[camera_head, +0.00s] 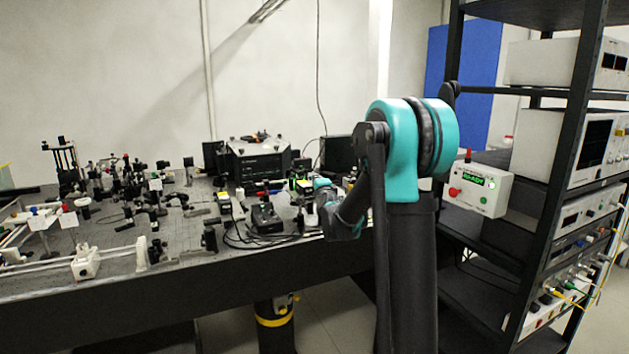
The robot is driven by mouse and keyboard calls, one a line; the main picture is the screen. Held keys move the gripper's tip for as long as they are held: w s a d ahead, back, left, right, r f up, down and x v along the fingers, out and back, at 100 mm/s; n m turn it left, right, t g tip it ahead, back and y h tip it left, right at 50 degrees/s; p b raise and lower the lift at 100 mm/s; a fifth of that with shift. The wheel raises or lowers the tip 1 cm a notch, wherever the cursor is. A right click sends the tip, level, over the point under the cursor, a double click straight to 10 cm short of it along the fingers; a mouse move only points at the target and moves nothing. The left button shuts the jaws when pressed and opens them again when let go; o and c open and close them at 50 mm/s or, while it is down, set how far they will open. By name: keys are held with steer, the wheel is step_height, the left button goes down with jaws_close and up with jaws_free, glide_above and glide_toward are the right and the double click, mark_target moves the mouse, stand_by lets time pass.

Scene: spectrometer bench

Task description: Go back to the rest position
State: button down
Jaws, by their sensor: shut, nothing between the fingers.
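My arm rises in the right middle of the head view, with a large teal joint on a dark upright link. A dark link with a smaller teal part reaches to the left, over the front edge of the optical bench (190,270). I cannot make out my gripper's fingers; the arm's own links and the small parts on the bench hide that spot.
The bench carries many small optics mounts, a black box (260,162) at the back and a dark device (265,217) with cables near the front. A rack (571,130) of instruments stands right, with a white control box (477,190) showing a green display.

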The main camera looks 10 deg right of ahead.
steer(key=shift+s, duration=0.25)
